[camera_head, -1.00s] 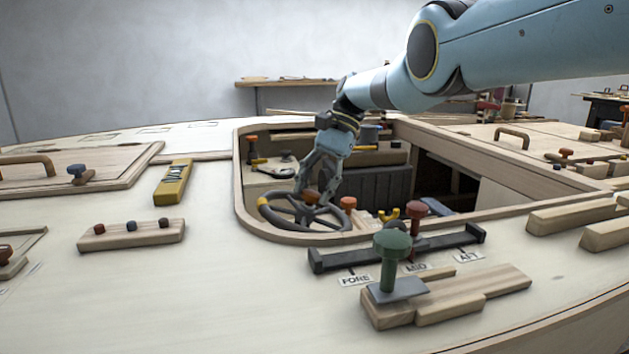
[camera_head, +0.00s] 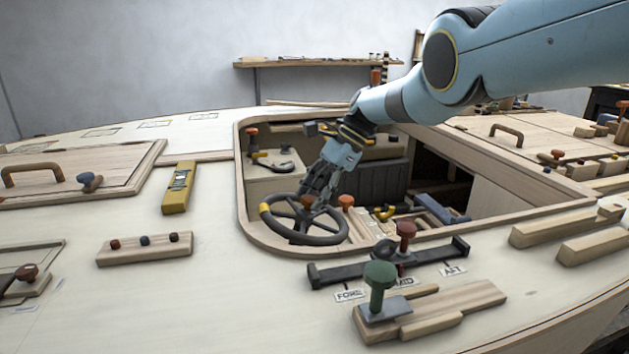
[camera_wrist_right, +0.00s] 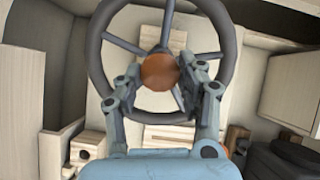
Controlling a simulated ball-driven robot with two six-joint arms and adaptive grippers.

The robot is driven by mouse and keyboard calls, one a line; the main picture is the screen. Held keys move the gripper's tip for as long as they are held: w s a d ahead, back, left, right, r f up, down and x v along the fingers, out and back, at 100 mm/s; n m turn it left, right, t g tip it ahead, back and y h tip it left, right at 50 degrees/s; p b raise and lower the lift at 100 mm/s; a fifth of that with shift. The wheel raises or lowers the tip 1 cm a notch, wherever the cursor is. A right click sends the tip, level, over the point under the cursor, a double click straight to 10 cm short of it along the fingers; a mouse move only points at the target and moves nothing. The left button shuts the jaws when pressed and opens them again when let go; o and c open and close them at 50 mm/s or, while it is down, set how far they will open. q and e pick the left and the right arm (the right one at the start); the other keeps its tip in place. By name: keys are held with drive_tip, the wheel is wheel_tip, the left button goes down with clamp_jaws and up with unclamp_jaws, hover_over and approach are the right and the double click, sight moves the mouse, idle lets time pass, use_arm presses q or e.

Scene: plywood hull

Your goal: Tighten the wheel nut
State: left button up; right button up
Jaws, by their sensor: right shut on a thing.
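The steering wheel (camera_head: 265,222) is dark grey with a yellow mark on its rim and stands tilted in the cockpit opening. The orange-brown wheel nut (camera_wrist_right: 160,72) sits at the wheel's hub, where the spokes meet. My right gripper (camera_head: 312,194) reaches down to the hub and is shut on the nut. In the right wrist view its two fingers (camera_wrist_right: 158,80) lie on both sides of the nut, and the near side of the hub is partly covered. My left gripper is not in view.
The cockpit's wooden rim (camera_head: 242,190) surrounds the wheel closely. A second orange knob (camera_head: 346,201) stands just right of the hub. A slotted black rail (camera_head: 330,272) with a red knob and a green-handled lever (camera_head: 380,285) stand in front. Bare deck (camera_head: 220,270) lies left.

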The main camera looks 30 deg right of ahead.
drive_tip(key=m+p, duration=0.2)
drive_tip(key=m, duration=0.1)
drive_tip(key=m+t+p, duration=0.1)
drive_tip(key=m+p, duration=0.1)
drive_tip(key=p, duration=0.1)
drive_tip(key=r+m+t+h+p, duration=0.1)
drive_tip(key=m+p, duration=0.2)
drive_tip(key=shift+m, duration=0.3)
drive_tip(key=m+t+h+p, duration=0.1)
drive_tip(key=m+p, duration=0.2)
drive_tip(key=m, duration=0.1)
drive_tip(key=shift+m+p, duration=0.3)
drive_tip(key=shift+p, duration=0.05)
drive_tip(key=m+h+p, duration=0.1)
drive_tip(key=m, duration=0.2)
drive_tip(key=shift+f+m+p, duration=0.1)
drive_tip(key=shift+m+p, duration=0.3)
drive_tip(key=shift+a+m+h+p, duration=0.15)
drive_tip(key=shift+m+h+p, duration=0.4)
drive_tip(key=shift+m, duration=1.35)
drive_tip(key=o, duration=0.9)
drive_tip(key=shift+o, duration=1.1)
drive_tip(key=shift+s, duration=0.15)
drive_tip(key=shift+o, duration=0.3)
drive_tip(key=shift+f, duration=0.15)
drive_tip(key=shift+a, duration=0.1)
drive_tip(key=shift+c, duration=0.2)
